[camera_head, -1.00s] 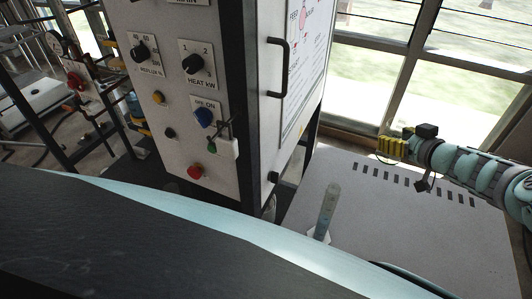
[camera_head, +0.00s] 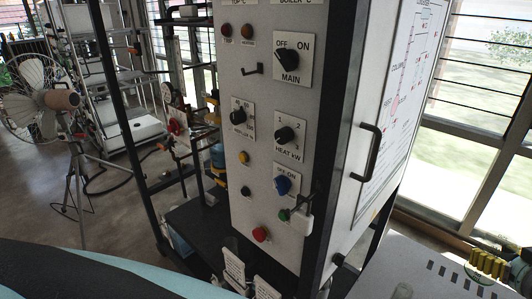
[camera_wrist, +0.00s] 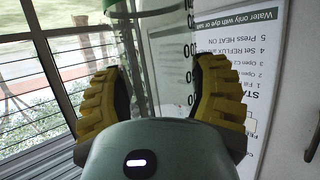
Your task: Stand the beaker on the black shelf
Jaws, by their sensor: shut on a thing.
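My gripper (camera_head: 488,264) shows at the lower right of the head view, above the grey table. Its yellow ridged fingers are closed around the clear beaker, which shows in the wrist view (camera_wrist: 165,65) with a green rim and dark graduation marks. In the head view the beaker (camera_head: 477,272) is only a faint round outline at the fingers. The black shelf (camera_head: 190,222) is at lower centre-left, at the foot of the control panel. Its near part is cut off by the frame's lower edge and my own body.
The control cabinet (camera_head: 270,130) with knobs and a black door handle (camera_head: 367,152) stands between gripper and shelf. White label cards (camera_head: 233,265) stand near the shelf's front. A fan (camera_head: 60,100) stands far left.

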